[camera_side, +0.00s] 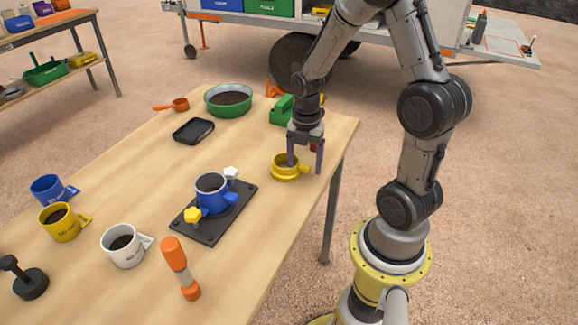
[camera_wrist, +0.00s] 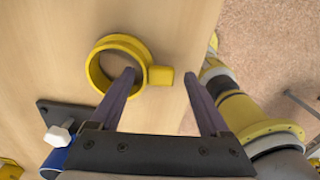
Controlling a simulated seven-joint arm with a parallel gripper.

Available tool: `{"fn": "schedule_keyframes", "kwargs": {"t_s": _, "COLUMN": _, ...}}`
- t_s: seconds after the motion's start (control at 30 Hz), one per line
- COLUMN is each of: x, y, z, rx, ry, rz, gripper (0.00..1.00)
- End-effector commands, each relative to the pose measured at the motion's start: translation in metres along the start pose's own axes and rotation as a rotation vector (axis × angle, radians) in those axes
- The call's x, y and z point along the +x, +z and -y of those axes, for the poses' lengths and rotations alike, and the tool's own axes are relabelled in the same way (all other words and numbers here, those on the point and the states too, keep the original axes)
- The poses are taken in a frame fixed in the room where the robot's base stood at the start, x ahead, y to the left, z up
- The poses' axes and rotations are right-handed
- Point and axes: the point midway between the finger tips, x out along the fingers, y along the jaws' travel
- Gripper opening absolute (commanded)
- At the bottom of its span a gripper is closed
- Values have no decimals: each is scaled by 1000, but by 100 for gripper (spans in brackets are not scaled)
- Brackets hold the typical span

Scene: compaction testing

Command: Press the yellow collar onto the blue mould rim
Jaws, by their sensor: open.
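The yellow collar (camera_side: 285,170) is a ring with a side tab and lies on the table near its right edge. In the wrist view the collar (camera_wrist: 96,70) has its tab pointing right. My gripper (camera_side: 306,170) is open above the collar. In the wrist view my gripper (camera_wrist: 160,78) has its left finger over the ring's right side and its right finger beyond the tab, towards the table edge. I cannot tell whether either finger touches it. The blue mould (camera_side: 212,196) stands upright on a dark base plate (camera_side: 186,226), with dark material inside.
A yellow knob (camera_side: 193,216) and a white knob (camera_side: 231,173) stand on the plate. An orange-handled tool (camera_side: 180,268) and a white mug (camera_side: 125,246) are in front. A green bowl (camera_side: 228,101) and black tray (camera_side: 194,131) are behind. Bare table lies between plate and collar.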

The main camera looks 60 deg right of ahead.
Motion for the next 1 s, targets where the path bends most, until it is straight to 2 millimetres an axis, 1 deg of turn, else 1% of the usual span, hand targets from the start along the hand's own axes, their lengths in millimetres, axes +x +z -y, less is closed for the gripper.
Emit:
{"fn": "schedule_keyframes", "kwargs": {"t_s": 0.03, "x": 8, "y": 0, "z": 1, "rx": 0, "ry": -4, "rz": -3, "gripper": 80}}
{"fn": "schedule_keyframes", "kwargs": {"t_s": 0.13, "x": 16, "y": 0, "z": 0, "rx": 0, "ry": -2, "rz": -1, "gripper": 80}}
{"fn": "schedule_keyframes", "kwargs": {"t_s": 0.4, "x": 19, "y": 0, "z": 0, "rx": 0, "ry": 1, "rz": 1, "gripper": 80}}
{"fn": "schedule_keyframes", "kwargs": {"t_s": 0.47, "x": 18, "y": 0, "z": 0, "rx": 0, "ry": 1, "rz": 1, "gripper": 71}}
{"fn": "schedule_keyframes", "kwargs": {"t_s": 0.5, "x": 18, "y": 0, "z": 0, "rx": 0, "ry": 1, "rz": 1, "gripper": 63}}
{"fn": "schedule_keyframes", "kwargs": {"t_s": 0.57, "x": 18, "y": 0, "z": 0, "rx": 0, "ry": 1, "rz": 1, "gripper": 53}}
{"fn": "schedule_keyframes", "kwargs": {"t_s": 0.6, "x": 18, "y": 0, "z": 0, "rx": 0, "ry": 1, "rz": 1, "gripper": 45}}
{"fn": "schedule_keyframes", "kwargs": {"t_s": 0.67, "x": 18, "y": 0, "z": 0, "rx": 0, "ry": 1, "rz": 1, "gripper": 35}}
{"fn": "schedule_keyframes", "kwargs": {"t_s": 0.7, "x": 18, "y": 0, "z": 0, "rx": 0, "ry": 1, "rz": 1, "gripper": 27}}
{"fn": "schedule_keyframes", "kwargs": {"t_s": 0.83, "x": 18, "y": 0, "z": 0, "rx": 0, "ry": 1, "rz": 1, "gripper": 4}}
{"fn": "schedule_keyframes", "kwargs": {"t_s": 0.87, "x": 18, "y": 0, "z": 0, "rx": 0, "ry": 1, "rz": 1, "gripper": 0}}
{"fn": "schedule_keyframes", "kwargs": {"t_s": 1.0, "x": 18, "y": 0, "z": 0, "rx": 0, "ry": 2, "rz": 1, "gripper": 0}}
